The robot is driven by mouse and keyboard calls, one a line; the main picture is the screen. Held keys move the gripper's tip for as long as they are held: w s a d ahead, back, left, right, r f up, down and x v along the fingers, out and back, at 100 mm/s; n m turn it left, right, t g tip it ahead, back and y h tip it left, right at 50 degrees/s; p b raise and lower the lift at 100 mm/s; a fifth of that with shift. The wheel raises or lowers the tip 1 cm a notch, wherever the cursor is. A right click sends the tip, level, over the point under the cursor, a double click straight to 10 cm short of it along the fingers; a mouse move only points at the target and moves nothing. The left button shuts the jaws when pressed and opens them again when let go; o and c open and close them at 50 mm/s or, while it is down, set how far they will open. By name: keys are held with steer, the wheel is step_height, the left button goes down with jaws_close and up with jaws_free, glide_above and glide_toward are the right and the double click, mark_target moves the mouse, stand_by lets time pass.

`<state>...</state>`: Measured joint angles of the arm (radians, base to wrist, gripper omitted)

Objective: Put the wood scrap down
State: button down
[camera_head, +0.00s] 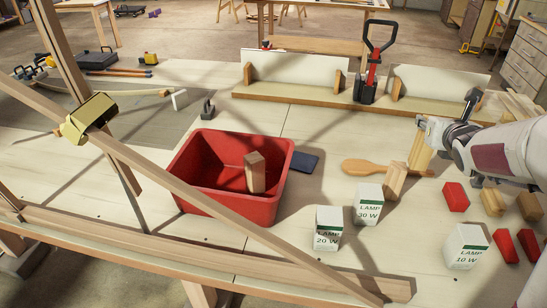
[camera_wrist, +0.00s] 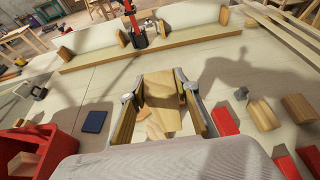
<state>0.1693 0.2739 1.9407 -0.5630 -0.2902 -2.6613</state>
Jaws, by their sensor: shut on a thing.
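My gripper (camera_head: 418,152) reaches in from the right over the table. In the wrist view the bin (camera_wrist: 58,140) is at the lower left.
White lamp boxes (camera_head: 368,205) stand in front of the gripper. A wooden paddle (camera_head: 362,167) and a dark blue pad (camera_head: 303,162) lie nearby. Red blocks (camera_head: 456,196) and wooden blocks (camera_head: 493,202) lie at the right. A long lath (camera_head: 180,188) crosses before the bin.

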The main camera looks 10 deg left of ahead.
steer(key=w+a+r+n+g+y, duration=0.1)
steer(key=a+n+y, duration=0.3)
steer(key=a, duration=1.2)
steer(key=w+a+r+n+g+y, duration=0.1)
steer(key=a+n+g+y, duration=0.2)
steer(key=a, duration=1.2)
steer(key=s+a+n+g+y, duration=0.2)
steer(key=s+a+n, duration=0.15)
steer(key=a, duration=0.65)
steer(key=s+a+n+g+y, duration=0.1)
steer(key=s+a+n+y, duration=0.2)
steer(key=a, duration=0.7)
steer(key=s+a+f+g, duration=0.1)
steer(key=s+a+f, duration=0.1)
steer(key=s+f, duration=0.2)
steer(key=shift+s+a+f+g+y, duration=0.15)
steer(key=shift+s+a+g+y, duration=0.15)
steer(key=shift+s, duration=0.1)
step_height(320, 180, down, 6)
steer(key=shift+f, duration=0.15)
